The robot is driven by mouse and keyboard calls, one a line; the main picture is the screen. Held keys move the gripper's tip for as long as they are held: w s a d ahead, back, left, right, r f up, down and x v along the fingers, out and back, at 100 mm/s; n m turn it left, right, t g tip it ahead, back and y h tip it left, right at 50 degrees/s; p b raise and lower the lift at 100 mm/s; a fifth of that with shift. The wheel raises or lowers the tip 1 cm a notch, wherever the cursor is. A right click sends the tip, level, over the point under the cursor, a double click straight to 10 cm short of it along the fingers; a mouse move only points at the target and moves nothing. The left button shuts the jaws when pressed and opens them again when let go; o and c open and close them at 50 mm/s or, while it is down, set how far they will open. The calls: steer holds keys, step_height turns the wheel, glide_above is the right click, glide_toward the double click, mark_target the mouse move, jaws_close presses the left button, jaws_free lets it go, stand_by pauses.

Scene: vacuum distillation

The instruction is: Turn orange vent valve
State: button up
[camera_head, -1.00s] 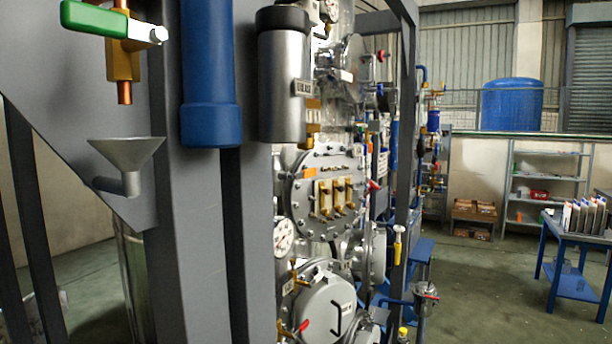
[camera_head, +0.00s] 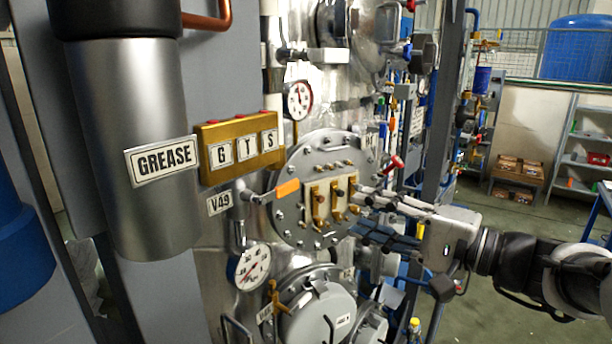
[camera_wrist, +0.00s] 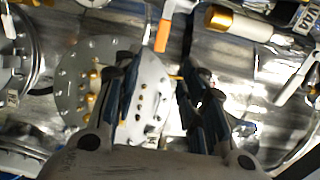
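The orange vent valve handle (camera_head: 287,188) is a short bar with an orange grip, left of a bolted round flange and beside a V49 label (camera_head: 219,203). In the wrist view the orange grip (camera_wrist: 163,36) shows at the top, beyond the gap between my fingertips. My gripper (camera_head: 356,211) comes in from the right in front of the flange, to the right of the handle and apart from it. Its two dark fingers are spread and empty, also in the wrist view (camera_wrist: 160,68).
The round flange (camera_head: 290,225) carries brass fittings. A grey GREASE cylinder (camera_head: 135,100) and a brass GTS block (camera_head: 210,130) stand out at left. A gauge (camera_head: 250,266) sits below the handle, and a red-handled valve (camera_head: 392,163) is above my gripper.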

mark_target(290, 189)
steer(key=p+x, duration=0.1)
steer(key=x, duration=1.6)
steer(key=shift+a+r+p, duration=0.15)
steer(key=shift+a+p, duration=0.15)
steer(key=shift+p, duration=0.1)
steer(key=shift+c, duration=0.3)
jaws_close()
